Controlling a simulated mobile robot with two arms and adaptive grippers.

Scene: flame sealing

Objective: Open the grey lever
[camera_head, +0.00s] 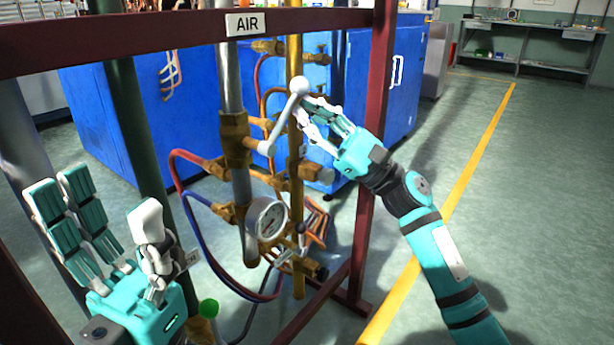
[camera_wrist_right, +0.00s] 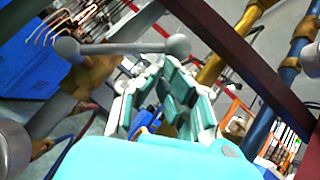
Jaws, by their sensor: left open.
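The grey lever (camera_head: 282,123) is on the brass valve of the grey pipe under the AIR sign. It slants up and right and ends in a round knob. In the right wrist view the lever (camera_wrist_right: 120,48) runs across the upper part, with its knob just past my fingertips. My right gripper (camera_head: 310,108) is at the knob end, its fingers close beside or around it; grip and contact cannot be told. It also shows in the right wrist view (camera_wrist_right: 163,65). My left gripper (camera_head: 105,203) is open and empty at the lower left, apart from the lever.
A pressure gauge (camera_head: 267,219) hangs below the valve. A yellow pipe (camera_head: 295,215) stands just behind the lever. The dark red frame (camera_head: 378,110) has a top beam and a post close to my right arm. Red and blue hoses curve at the left. The floor at right is clear.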

